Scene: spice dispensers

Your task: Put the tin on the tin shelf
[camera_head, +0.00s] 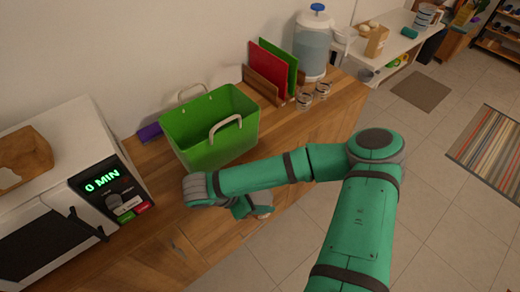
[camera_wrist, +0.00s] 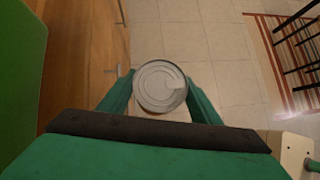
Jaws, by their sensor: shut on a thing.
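The tin (camera_wrist: 160,84), a round metal can with a pull-tab lid facing the camera, sits between the two green fingers of my gripper (camera_wrist: 160,100) in the wrist view. My gripper is shut on it and holds it over the floor, just off the front of the wooden counter. In the head view my gripper (camera_head: 252,207) hangs at the counter's front edge, mostly hidden by my forearm, and the tin is hardly visible there. I cannot tell which shelf in view is the tin shelf.
A green basket (camera_head: 208,128) stands on the wooden counter (camera_head: 310,130), beside a white microwave (camera_head: 62,190). A red and green rack (camera_head: 272,72), glasses (camera_head: 313,92) and a water dispenser (camera_head: 312,45) stand farther back. A white table (camera_head: 393,42) is beyond. The tiled floor (camera_head: 440,200) is open.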

